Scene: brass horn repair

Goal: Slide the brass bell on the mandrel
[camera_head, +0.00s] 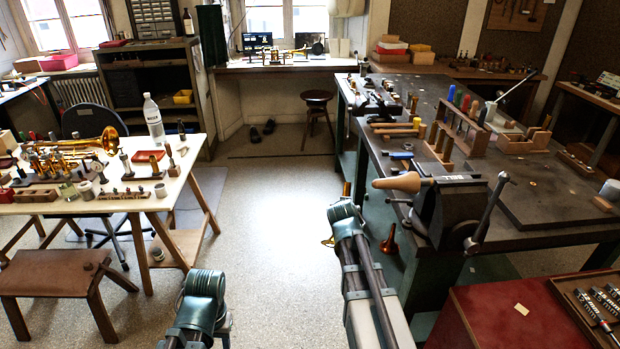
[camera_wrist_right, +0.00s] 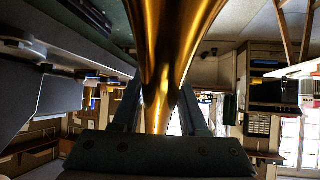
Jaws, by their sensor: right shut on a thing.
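The brass bell (camera_wrist_right: 165,50) fills the upper middle of the right wrist view, a shiny golden cone that narrows downward. My right gripper (camera_wrist_right: 158,108) is shut on its narrow part, with a dark finger on each side. In the head view my right arm hides that gripper; a small golden edge (camera_head: 328,241) shows left of the arm. The mandrel, a tan tapered cone (camera_head: 400,182), points left from a dark vise (camera_head: 452,208) on the workbench. The bell is apart from the mandrel. My left arm shows at the bottom, but its gripper is out of sight.
The dark workbench (camera_head: 535,190) holds tool racks and hammers. An orange-brown flared piece (camera_head: 389,240) shows beside the bench's leg. A white table (camera_head: 185,178) with a brass horn (camera_head: 85,147) stands left. A red-topped cabinet (camera_head: 500,315) is at lower right. Floor between is clear.

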